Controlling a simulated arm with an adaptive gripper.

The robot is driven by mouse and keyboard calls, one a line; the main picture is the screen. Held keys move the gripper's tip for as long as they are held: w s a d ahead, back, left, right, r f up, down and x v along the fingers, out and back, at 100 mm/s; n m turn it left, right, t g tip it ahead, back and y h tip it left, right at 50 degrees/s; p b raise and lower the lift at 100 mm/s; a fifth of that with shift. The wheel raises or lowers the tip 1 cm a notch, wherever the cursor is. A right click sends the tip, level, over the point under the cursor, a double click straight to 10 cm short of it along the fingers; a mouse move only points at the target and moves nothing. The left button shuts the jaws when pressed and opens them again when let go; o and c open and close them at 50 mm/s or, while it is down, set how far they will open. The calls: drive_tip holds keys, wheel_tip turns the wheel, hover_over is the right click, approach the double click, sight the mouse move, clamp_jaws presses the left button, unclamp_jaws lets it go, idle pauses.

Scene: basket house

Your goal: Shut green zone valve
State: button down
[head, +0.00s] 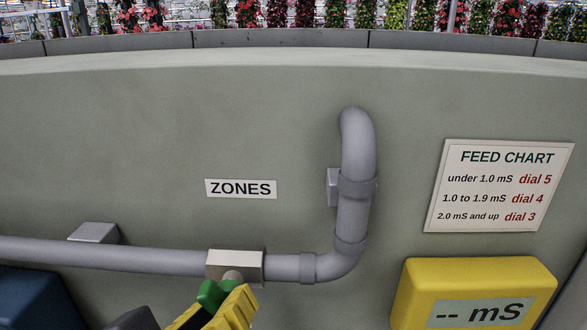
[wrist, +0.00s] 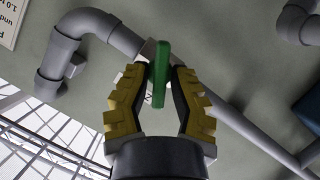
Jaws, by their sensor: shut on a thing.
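The green valve handle (head: 211,294) sits in front of a pale valve block (head: 236,265) on the grey pipe, at the bottom of the head view. In the wrist view the green handle (wrist: 161,73) is a long bar standing upright in the picture, at a slant to the pipe behind it. My gripper (head: 226,304) has yellow padded fingers and only partly shows in the head view. In the wrist view my gripper (wrist: 159,82) has one finger on each side of the handle, shut on it. The fingers hide part of the valve block.
The grey pipe (head: 120,253) runs along the wall and bends upward right of the valve. A ZONES sign (head: 241,189) and a feed chart (head: 498,187) are on the wall. A yellow mS meter (head: 474,290) is at lower right, a dark blue box (head: 35,300) at lower left.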

drive_tip(key=c, duration=1)
unclamp_jaws()
drive_tip(key=shift+d, duration=0.1)
drive_tip(key=shift+c, duration=0.2)
drive_tip(key=v, duration=1.2)
